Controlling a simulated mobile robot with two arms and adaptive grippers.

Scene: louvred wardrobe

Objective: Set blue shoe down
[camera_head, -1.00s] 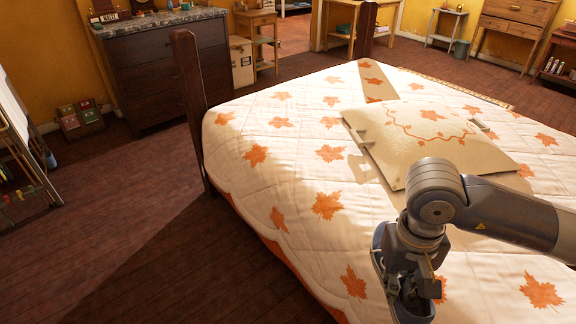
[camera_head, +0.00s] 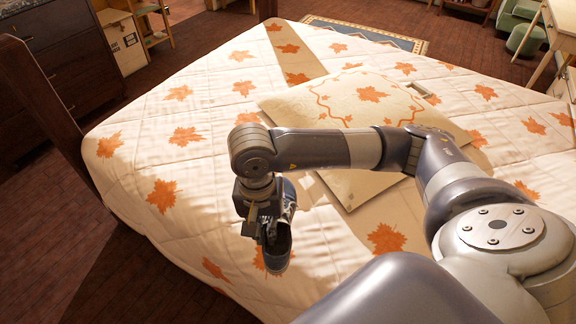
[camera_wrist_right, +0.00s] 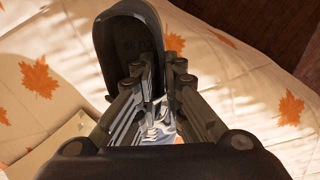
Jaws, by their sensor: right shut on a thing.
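My right gripper (camera_head: 265,232) points down over the near part of the bed and is shut on the blue shoe (camera_head: 281,246). The shoe is dark blue with paler parts near its laces and hangs steeply tilted beside the fingers. In the right wrist view its dark sole (camera_wrist_right: 125,48) rises beyond the fingers (camera_wrist_right: 160,85), and a blue-and-white part shows between them. The bed (camera_head: 150,145) has a white quilt with orange leaves. I cannot tell whether the shoe touches the quilt. My left gripper is out of view.
A cream pillow (camera_head: 365,97) with a leaf pattern lies behind my right arm. A dark bedpost (camera_head: 40,95) stands at the left corner. Bare quilt lies left of the gripper. Dark wooden floor (camera_head: 60,215) is open beyond the bed's left edge.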

